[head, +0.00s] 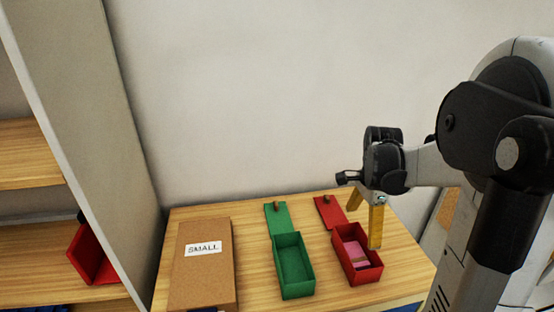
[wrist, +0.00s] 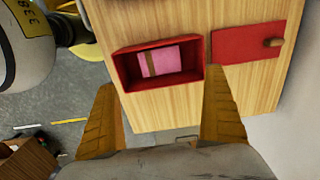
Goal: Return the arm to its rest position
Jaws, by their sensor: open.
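My gripper (head: 366,219) is open and empty, with its yellow fingers pointing down just above the red box in the head view. In the wrist view my gripper (wrist: 165,110) has its fingers spread wide with nothing between them. The red box (head: 375,274) stands open on the wooden table and holds a pink item with a brown band (wrist: 153,61). Its red lid (wrist: 240,42) lies behind it on the table. My arm reaches in from the right in the head view.
A green box (head: 297,288), open and empty, stands left of the red one, its lid (head: 276,217) behind it. A cardboard box labelled SMALL (head: 203,275) is further left. A shelf unit (head: 85,120) stands at the far left. A wall closes the back.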

